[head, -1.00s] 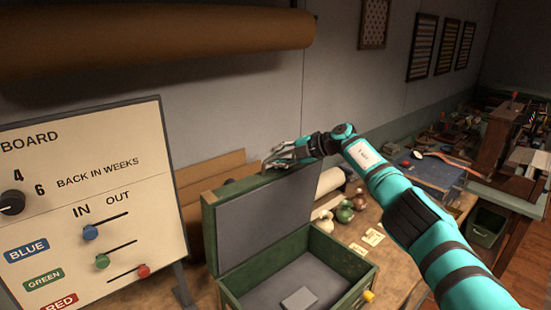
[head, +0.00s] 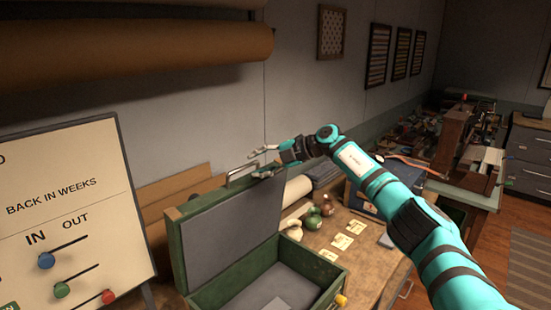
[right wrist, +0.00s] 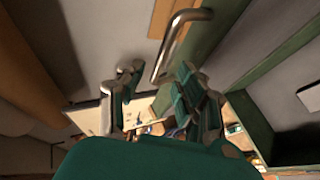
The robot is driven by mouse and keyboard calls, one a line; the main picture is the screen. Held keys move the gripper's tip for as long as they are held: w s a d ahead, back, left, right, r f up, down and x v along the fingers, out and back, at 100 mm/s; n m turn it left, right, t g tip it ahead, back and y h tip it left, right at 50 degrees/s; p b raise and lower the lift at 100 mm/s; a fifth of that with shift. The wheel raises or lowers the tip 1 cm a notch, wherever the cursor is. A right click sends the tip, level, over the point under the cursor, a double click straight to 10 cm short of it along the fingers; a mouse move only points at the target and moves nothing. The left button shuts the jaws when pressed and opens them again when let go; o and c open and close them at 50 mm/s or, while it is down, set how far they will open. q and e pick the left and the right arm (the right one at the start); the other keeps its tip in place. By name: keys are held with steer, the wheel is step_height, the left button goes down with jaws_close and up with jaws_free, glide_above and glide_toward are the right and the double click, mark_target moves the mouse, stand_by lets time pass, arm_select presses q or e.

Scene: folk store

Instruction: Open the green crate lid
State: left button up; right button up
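The green crate (head: 330,294) stands on the bench with its lid (head: 228,232) raised upright at the back, its grey inner face showing. A metal handle (head: 243,171) stands at the lid's top edge; it also shows in the right wrist view (right wrist: 180,38). My right gripper (head: 262,162) is just right of the handle, near the lid's upper right corner. In the right wrist view its fingers (right wrist: 158,98) are spread, with nothing clearly gripped; the handle's end shows near the gap between them. My left gripper is not in view.
A flat grey piece (head: 277,304) lies in the crate. A sign board (head: 75,215) with coloured sliders stands at left. Several bird figures (head: 313,219) and cards (head: 341,241) lie on the bench (head: 372,264) right of the crate. A brown roll (head: 130,45) hangs above.

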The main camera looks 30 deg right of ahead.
steer(key=v, duration=0.6)
stand_by(0.4)
